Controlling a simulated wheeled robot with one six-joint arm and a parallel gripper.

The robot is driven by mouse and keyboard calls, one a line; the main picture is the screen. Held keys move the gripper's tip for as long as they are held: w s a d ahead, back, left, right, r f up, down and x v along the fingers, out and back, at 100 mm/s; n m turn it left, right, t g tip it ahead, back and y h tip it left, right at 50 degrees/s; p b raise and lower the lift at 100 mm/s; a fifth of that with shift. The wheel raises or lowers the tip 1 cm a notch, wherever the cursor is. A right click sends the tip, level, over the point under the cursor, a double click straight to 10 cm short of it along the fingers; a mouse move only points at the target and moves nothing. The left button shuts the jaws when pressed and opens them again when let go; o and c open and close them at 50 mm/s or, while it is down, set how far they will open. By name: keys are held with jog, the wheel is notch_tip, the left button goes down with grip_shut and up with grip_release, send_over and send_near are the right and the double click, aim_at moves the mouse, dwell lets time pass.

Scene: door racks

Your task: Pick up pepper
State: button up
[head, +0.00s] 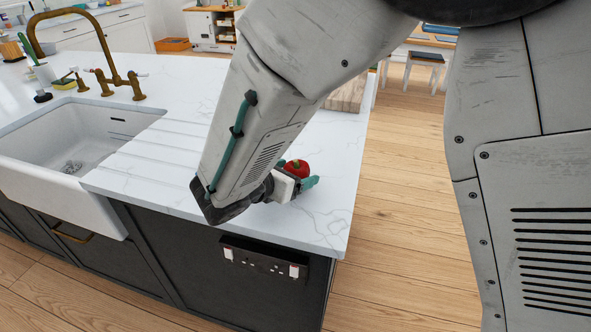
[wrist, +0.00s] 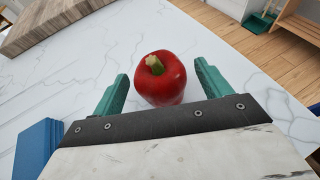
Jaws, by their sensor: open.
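A red pepper (wrist: 160,80) with a green stem stands on the white marble-look counter. In the wrist view it sits between and slightly ahead of the two teal fingers of my gripper (wrist: 160,87), which is open around it. In the head view the pepper (head: 297,168) shows just beyond the gripper's white body, near the right end of the counter. My gripper (head: 307,180) is low over the counter there; its near parts and my arm hide some of the counter.
A wooden board (wrist: 50,20) lies on the counter beyond the pepper. A blue object (wrist: 38,150) is at the left of the wrist view. The sink (head: 75,140) and brass tap (head: 105,50) are at the left. The counter's right edge drops to wooden floor (head: 400,220).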

aim_at(301, 170)
jog(key=shift+x, duration=1.55)
jog(key=c, duration=1.1)
jog(key=shift+o, duration=0.2)
jog(key=shift+r, duration=0.15)
